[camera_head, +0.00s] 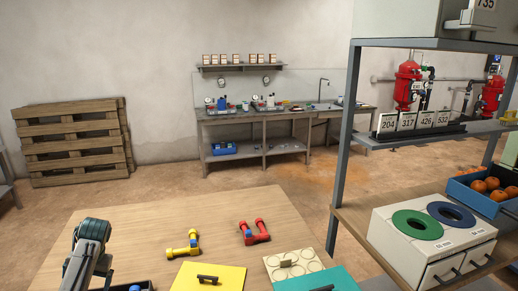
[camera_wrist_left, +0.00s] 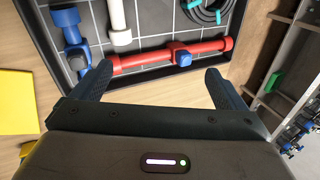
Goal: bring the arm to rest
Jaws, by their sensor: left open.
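My left arm (camera_head: 88,250) stands at the lower left of the head view, over the near left part of the wooden table. In the left wrist view my left gripper (camera_wrist_left: 158,67) is open, with its two dark fingers spread apart and nothing between them. A red pipe with a blue valve (camera_wrist_left: 182,58) lies in a dark tray (camera_wrist_left: 150,43) just beyond the fingertips. I cannot tell whether the fingers touch the tray. My right gripper is not in view.
The table (camera_head: 140,222) holds a yellow pipe piece (camera_head: 184,247), a red pipe piece (camera_head: 255,233), a yellow board (camera_head: 209,277) and a teal board (camera_head: 315,280). A metal shelf rack (camera_head: 345,150) stands to the right. The table's far left part is clear.

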